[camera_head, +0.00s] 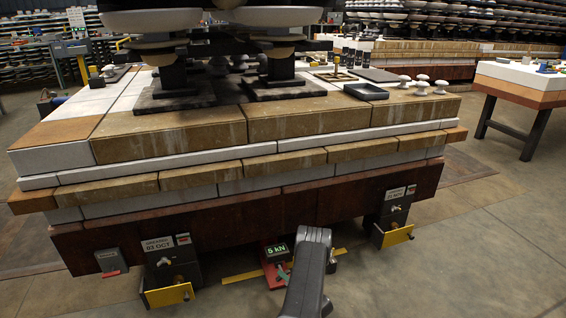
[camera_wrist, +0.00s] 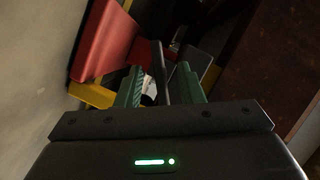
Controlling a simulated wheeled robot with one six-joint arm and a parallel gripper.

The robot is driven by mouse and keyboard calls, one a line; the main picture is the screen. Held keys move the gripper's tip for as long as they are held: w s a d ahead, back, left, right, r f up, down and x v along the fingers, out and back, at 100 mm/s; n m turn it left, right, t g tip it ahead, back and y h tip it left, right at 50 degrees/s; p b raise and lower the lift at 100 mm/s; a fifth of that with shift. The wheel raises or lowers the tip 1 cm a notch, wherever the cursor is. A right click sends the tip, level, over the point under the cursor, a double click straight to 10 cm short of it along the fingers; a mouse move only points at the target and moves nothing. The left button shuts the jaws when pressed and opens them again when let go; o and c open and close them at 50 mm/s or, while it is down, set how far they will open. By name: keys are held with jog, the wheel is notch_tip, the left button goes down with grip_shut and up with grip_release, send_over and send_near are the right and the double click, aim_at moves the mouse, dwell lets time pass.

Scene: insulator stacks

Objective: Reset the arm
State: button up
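My arm (camera_head: 308,272) reaches down at the bottom middle of the head view, in front of the table's lower edge. My gripper (camera_wrist: 161,67) shows in the wrist view with two green fingers apart. A dark upright bar (camera_wrist: 160,72) stands between the fingers, with a visible gap on the left finger's side; I see no clear grip on it. A red jack-like unit (camera_head: 272,262) with a "5 kN" display sits low under the table, beside my arm. A red block (camera_wrist: 105,42) with a yellow edge is close to the left finger in the wrist view.
A heavy layered table (camera_head: 250,160) carries insulator stacks (camera_head: 282,66), a dark tray (camera_head: 366,92) and small white knobs (camera_head: 422,82). Boxes with yellow plates (camera_head: 170,295) (camera_head: 397,237) flank the red unit. Floor at right is clear; another table (camera_head: 525,85) stands there.

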jog(key=shift+x, duration=1.1)
jog(key=shift+s+d+n, duration=0.1)
jog(key=shift+s+n, duration=0.05)
jog(key=shift+n, duration=0.15)
jog(key=shift+r+n+h, duration=0.1)
jog(key=shift+n+h, duration=0.2)
jog(key=shift+h, duration=0.1)
jog(key=n+h, duration=0.1)
jog(key=n, duration=0.1)
jog(key=shift+n+h, duration=1.2)
jog(key=shift+n, duration=0.4)
jog(key=shift+s, duration=0.15)
